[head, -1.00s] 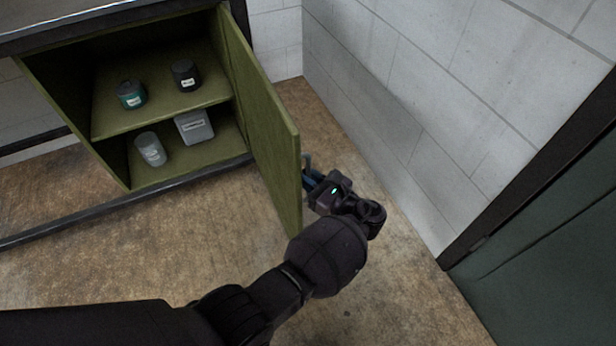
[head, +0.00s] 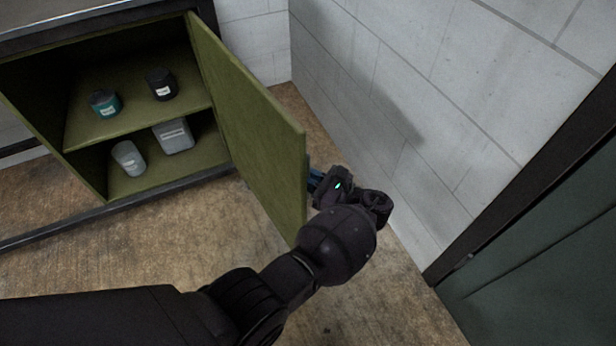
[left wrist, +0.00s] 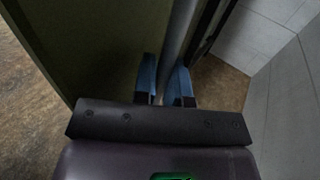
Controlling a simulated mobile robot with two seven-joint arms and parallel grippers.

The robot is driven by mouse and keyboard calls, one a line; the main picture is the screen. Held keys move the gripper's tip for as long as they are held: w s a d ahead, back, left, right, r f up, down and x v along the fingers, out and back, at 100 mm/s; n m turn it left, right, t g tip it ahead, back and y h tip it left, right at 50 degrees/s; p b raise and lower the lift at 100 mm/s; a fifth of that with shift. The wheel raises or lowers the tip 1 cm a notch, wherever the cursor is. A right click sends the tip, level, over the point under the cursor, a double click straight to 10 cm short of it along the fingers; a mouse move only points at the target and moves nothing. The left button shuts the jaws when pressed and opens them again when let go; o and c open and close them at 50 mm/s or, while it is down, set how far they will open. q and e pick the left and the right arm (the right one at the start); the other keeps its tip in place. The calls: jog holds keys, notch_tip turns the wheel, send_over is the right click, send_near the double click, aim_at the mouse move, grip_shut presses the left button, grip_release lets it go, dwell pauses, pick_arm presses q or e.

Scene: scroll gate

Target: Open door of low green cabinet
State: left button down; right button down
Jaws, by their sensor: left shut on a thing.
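The low green cabinet (head: 70,170) stands at the upper left in the head view with its front open. Its green door (head: 255,130) is swung wide, hinged on the cabinet's right side. My left gripper (head: 316,181) is at the door's outer face near its free edge, partly hidden behind the door. In the left wrist view, the blue fingers of my left gripper (left wrist: 164,82) are shut on a grey bar handle (left wrist: 178,40) beside the green door (left wrist: 95,50). My right gripper is not in view.
Inside the cabinet are a teal jar (head: 105,104), a black jar (head: 162,84), a grey cup (head: 128,158) and a grey box (head: 173,136). A block wall (head: 400,100) is close right of the door. A dark green door (head: 540,270) is at the lower right.

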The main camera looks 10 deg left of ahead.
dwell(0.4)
pick_arm(q)
jog(key=c, duration=1.5)
grip_release()
jog(key=shift+o, duration=0.2)
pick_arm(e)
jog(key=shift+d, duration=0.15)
